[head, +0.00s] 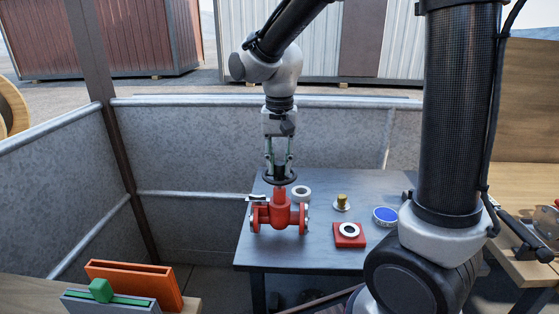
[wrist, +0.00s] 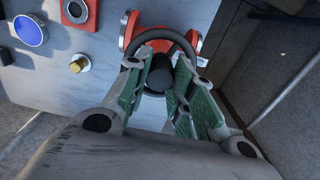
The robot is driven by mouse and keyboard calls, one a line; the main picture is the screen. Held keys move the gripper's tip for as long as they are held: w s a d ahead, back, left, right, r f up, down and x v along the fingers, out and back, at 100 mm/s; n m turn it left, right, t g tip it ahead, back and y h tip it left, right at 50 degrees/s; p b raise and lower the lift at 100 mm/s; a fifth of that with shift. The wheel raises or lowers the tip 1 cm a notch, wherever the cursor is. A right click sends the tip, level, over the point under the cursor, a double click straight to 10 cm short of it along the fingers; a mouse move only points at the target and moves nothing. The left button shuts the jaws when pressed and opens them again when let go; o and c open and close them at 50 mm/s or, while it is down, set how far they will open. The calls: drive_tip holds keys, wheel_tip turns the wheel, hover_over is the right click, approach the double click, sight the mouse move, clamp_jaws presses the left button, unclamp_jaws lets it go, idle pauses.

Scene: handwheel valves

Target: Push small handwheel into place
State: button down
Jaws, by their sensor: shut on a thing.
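The small black handwheel (head: 279,180) is at the top of the red valve (head: 280,212), which stands upright on the grey table (head: 330,258). My gripper (head: 279,164) points straight down from above and is shut on the handwheel's hub. In the wrist view the dark hub (wrist: 159,73) sits between the green-padded fingers, and the wheel's rim (wrist: 168,32) arcs around it. Red valve flanges (wrist: 130,28) show beyond the rim. The wheel looks roughly level and in line with the valve's stem. The joint between hub and stem is hidden, so I cannot tell how deep the wheel sits.
To the valve's right are a pale ring (head: 301,193), a brass-topped piece (head: 342,202), a red block with a ring (head: 349,236) and a blue-topped round piece (head: 385,216). A grey metal wall (head: 190,150) stands behind. An orange holder (head: 135,284) is at lower left.

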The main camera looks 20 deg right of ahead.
drive_tip(key=shift+f, duration=1.15)
drive_tip(key=c, duration=1.1)
unclamp_jaws()
drive_tip(key=shift+c, duration=0.2)
wheel_tip(320, 180, up, 12)
